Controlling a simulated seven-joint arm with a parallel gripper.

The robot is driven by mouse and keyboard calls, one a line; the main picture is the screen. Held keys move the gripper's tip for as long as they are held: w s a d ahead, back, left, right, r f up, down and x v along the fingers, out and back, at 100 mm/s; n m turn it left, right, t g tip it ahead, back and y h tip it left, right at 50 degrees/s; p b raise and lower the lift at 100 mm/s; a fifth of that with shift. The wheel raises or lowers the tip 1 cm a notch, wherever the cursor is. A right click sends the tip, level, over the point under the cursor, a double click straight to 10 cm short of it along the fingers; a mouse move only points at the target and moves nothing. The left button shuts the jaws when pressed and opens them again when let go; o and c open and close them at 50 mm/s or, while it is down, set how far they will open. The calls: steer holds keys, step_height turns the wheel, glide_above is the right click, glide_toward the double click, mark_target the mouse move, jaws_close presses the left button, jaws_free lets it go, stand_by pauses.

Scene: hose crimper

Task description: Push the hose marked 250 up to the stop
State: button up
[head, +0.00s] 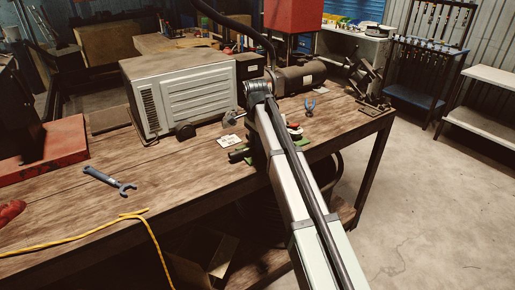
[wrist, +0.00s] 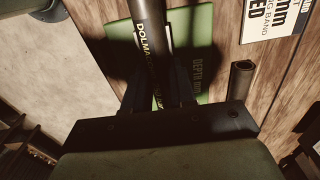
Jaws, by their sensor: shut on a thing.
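In the wrist view my gripper (wrist: 160,92) is shut on a black hose (wrist: 152,28) with pale lettering that begins "DOLMA". The hose runs up out of the top of the view; its far end is out of sight. No 250 mark is readable on it. A green plate (wrist: 195,50) marked "DEPTH mm" lies beneath the hose and fingers. A second, short black hose (wrist: 241,80) lies right of the gripper, apart from it. In the head view my arm hides the gripper and held hose. No stop can be made out.
A white printed card (head: 231,141) lies on the wooden bench (head: 180,180). Blue pliers (head: 310,106) lie right of my arm and a blue wrench (head: 108,180) lies left. A white ribbed appliance (head: 190,90) and a dark cylindrical machine (head: 302,78) stand behind.

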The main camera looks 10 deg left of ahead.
steer(key=shift+w+d, duration=1.65)
steer(key=shift+d, duration=0.15)
stand_by(1.0)
steer(key=o, duration=1.8)
steer(key=shift+r, duration=0.15)
steer(key=shift+r, duration=4.35)
